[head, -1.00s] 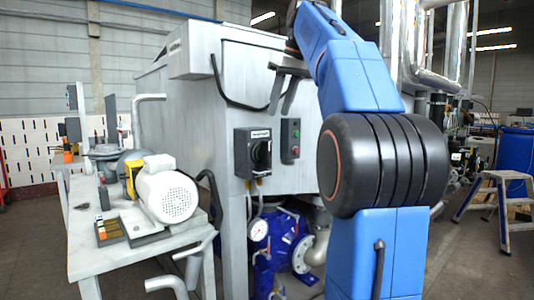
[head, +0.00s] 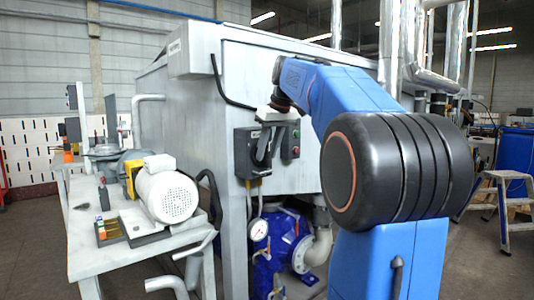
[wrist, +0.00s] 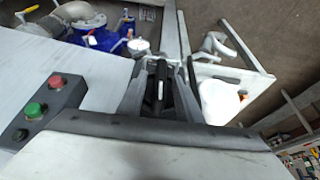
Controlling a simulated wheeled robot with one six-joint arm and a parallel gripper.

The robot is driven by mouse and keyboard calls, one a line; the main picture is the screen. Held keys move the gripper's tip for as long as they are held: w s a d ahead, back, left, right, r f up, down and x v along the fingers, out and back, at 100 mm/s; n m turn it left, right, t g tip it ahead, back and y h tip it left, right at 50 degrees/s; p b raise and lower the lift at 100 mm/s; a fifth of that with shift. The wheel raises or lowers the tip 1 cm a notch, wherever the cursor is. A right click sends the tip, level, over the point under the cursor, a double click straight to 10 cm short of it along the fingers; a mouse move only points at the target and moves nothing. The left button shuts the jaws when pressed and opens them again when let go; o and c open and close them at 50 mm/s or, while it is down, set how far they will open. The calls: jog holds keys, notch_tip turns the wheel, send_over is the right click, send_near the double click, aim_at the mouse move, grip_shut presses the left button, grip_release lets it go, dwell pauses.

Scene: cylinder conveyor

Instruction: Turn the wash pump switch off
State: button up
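The wash pump switch (head: 241,153) is a black box with a rotary handle on the front of the grey machine. My gripper (head: 267,156) is in front of it in the head view and partly covers the handle. In the wrist view the black handle (wrist: 158,88) with a white mark lies between the two grey fingers of my gripper (wrist: 160,70). The fingers look apart, one on each side of the handle. I cannot tell whether they touch it. The handle's exact angle is partly hidden.
A box with a green and a red button (wrist: 43,97) sits beside the switch. A bench (head: 112,258) with a white motor (head: 166,192) stands at left. A blue pump (head: 280,240) and a gauge (head: 258,230) are below. A step stool (head: 502,205) stands at right.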

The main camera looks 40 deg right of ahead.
jog(key=shift+w+f, duration=0.1)
jog(key=shift+f, duration=0.25)
grip_shut()
